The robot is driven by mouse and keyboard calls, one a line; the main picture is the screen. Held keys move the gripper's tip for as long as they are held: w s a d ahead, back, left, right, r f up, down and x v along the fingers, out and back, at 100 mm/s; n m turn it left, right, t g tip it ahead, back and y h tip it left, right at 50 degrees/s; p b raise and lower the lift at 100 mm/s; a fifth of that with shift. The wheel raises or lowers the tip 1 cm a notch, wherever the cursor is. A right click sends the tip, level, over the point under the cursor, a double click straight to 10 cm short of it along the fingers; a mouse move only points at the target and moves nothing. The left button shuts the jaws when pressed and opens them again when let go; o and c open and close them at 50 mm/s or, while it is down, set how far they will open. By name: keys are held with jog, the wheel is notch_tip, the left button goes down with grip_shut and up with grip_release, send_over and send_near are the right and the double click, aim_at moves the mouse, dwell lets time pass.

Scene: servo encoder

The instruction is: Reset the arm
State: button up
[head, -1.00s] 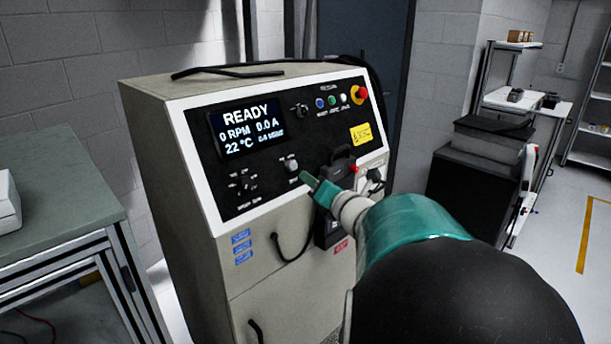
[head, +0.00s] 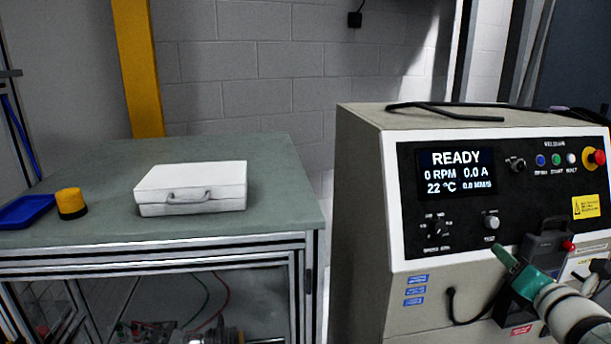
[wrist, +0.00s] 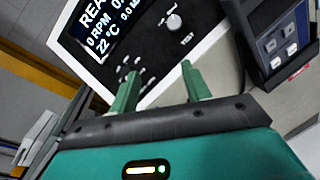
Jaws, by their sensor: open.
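My gripper (wrist: 160,90) shows in the wrist view with its two green fingers apart and nothing between them. In the head view my gripper (head: 505,257) is at the lower right, in front of the beige control cabinet (head: 372,200). Its fingers point at the black panel below the screen (head: 456,172), which reads READY, 0 RPM, 0.0 A and 22 °C. A pale knob labelled TEST (wrist: 174,22) lies beyond the fingers in the wrist view. I cannot tell whether the fingers touch the panel.
A green-topped bench (head: 270,158) stands left of the cabinet. On it are a white case (head: 190,186), a yellow-and-black cylinder (head: 71,203) and a blue tray (head: 25,211). A black handled unit (head: 545,250) sits on the cabinet's front beside my arm.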

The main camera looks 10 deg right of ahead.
jog(key=s+a+f+n+g+y, duration=0.1)
jog(key=a+f+n+g+y, duration=0.2)
jog(key=a+n, duration=0.8)
jog(key=a+f+n+g+y, duration=0.1)
jog(key=a+n+g+y, duration=0.3)
jog(key=a+n, duration=0.75)
jog(key=s+a+f+n+g+h, duration=0.2)
jog(key=s+n, duration=0.3)
jog(key=n, duration=0.6)
jog(key=s+a+f+n+g+h, duration=0.2)
jog(key=s+a+n, duration=0.3)
jog(key=n, duration=0.5)
jog(key=shift+s+f+n, duration=0.2)
jog(key=shift+s+n, duration=0.15)
jog(key=shift+s, duration=0.15)
jog(key=shift+a, duration=0.1)
jog(key=shift+c, duration=1.3)
jog(key=shift+a, duration=0.2)
